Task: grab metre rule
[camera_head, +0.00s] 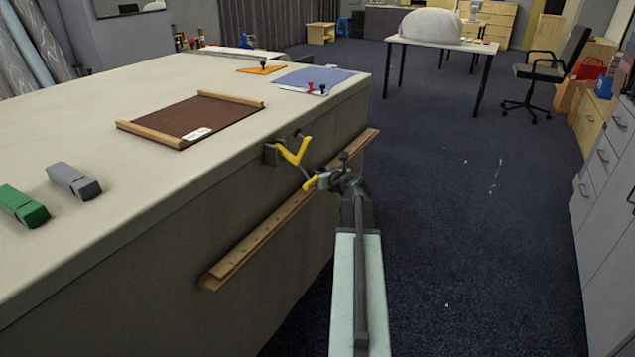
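A long brown wooden strip (290,213), which looks like the metre rule on a ledge, runs along the side of the table below its top edge. Its near end is at the lower left and its far end is beyond my arm. Small dark marks show along its face. My gripper (303,172), with yellow parts at its end, is beside the table, in front of the strip's middle part. It appears apart from the strip, though depth is hard to judge. I cannot make out clearly whether its fingers are spread, and I see nothing held.
The pale table (85,110) fills the left. On it are a brown framed board (190,120), a grey block (73,180), a green block (22,206) and a blue sheet (318,78). Open carpet lies right.

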